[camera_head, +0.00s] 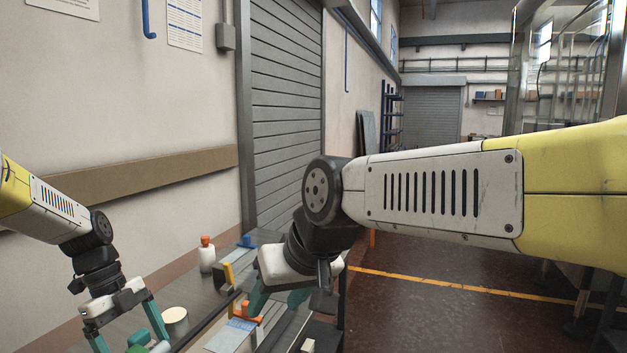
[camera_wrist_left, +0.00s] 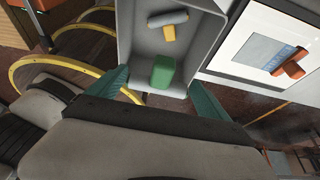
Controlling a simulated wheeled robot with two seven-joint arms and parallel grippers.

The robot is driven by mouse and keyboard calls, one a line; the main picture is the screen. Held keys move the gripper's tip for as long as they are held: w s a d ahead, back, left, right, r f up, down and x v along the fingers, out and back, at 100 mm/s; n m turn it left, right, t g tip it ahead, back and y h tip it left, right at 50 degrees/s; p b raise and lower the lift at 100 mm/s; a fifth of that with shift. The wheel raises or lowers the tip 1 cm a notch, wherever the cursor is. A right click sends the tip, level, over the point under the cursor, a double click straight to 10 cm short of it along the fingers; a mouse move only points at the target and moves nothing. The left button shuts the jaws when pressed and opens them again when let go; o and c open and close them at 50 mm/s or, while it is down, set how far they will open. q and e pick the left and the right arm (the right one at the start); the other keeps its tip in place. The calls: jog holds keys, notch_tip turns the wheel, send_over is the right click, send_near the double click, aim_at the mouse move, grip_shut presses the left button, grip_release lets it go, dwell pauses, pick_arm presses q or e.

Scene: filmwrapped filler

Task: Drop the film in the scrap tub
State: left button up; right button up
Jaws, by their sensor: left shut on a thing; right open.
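A white-framed panel with a pale blue patch (camera_wrist_left: 268,54) and an orange piece on it shows in the left wrist view; it also shows in the head view (camera_head: 229,338). I cannot tell whether the patch is the film. My right gripper (camera_head: 275,304) is open, beside the orange piece (camera_head: 246,310).
A white bottle with an orange cap (camera_head: 207,259) and a yellow-and-black tool (camera_head: 228,274) stand on the grey bench. A cream round item (camera_head: 175,314) is near the left gripper. The wall runs along the left; open floor (camera_head: 430,310) lies right.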

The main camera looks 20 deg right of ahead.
aim_at(131, 346)
pick_arm(q)
jog(key=shift+w+f, duration=0.15)
jog(key=shift+f, duration=2.85)
jog(key=o, duration=1.3)
jog(key=shift+a+r, duration=0.1)
jog(key=v, duration=0.7)
jog(key=shift+w+r, duration=0.15)
jog(key=shift+r, duration=0.1)
